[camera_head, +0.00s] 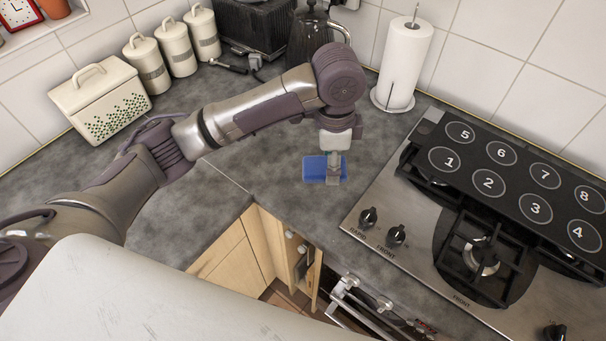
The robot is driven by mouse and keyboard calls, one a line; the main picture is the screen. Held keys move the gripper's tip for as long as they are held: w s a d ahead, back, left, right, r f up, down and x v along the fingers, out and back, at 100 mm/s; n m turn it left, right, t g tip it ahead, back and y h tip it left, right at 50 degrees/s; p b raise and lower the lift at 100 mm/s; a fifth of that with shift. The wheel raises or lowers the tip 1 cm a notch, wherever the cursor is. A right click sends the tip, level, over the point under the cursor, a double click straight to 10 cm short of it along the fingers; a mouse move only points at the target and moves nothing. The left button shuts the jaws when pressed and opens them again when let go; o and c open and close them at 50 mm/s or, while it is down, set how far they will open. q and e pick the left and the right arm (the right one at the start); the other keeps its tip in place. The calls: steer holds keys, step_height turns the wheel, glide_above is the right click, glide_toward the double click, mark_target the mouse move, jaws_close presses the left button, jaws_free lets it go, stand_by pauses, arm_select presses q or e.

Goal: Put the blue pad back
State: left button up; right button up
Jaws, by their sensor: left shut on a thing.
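The blue pad (314,168) is a small blue block at the middle of the view, over the dark grey counter left of the stove. My left gripper (333,172) reaches down from above and is shut on the pad at its right part. The fingers hide some of the pad's right end. I cannot tell whether the pad touches the counter or is slightly above it. My right gripper is not in view.
A stove (410,215) with a black numbered board (513,182) stands on the right. A paper towel roll (405,62), white canisters (150,70) and a bread bin (103,100) stand along the back. The counter (255,170) around the pad is clear.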

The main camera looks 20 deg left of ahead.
mark_target(307, 163)
arm_select(q)
steer(key=w+d+m, duration=0.3)
steer(key=d+m, duration=0.2)
steer(key=m, duration=0.2)
steer(key=shift+m, duration=0.3)
steer(key=a+f+p, duration=0.1)
steer(key=a+f, duration=0.1)
steer(key=a, duration=0.1)
steer(key=a+f+p, duration=0.2)
steer(key=a, duration=0.2)
steer(key=a+f+p, duration=0.1)
steer(key=a+f, duration=0.1)
steer(key=a, duration=0.2)
steer(key=shift+w+f+p, duration=0.1)
steer(key=shift+f+p, duration=0.15)
steer(key=shift+p, duration=0.1)
step_height(307, 163, down, 4)
steer(key=shift+r+p, duration=0.1)
steer(key=shift+p, duration=0.65)
steer(key=shift+f, duration=0.2)
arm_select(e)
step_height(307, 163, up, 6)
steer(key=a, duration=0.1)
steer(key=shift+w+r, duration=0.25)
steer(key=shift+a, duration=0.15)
arm_select(q)
steer(key=shift+f, duration=0.2)
steer(key=o, duration=1.1)
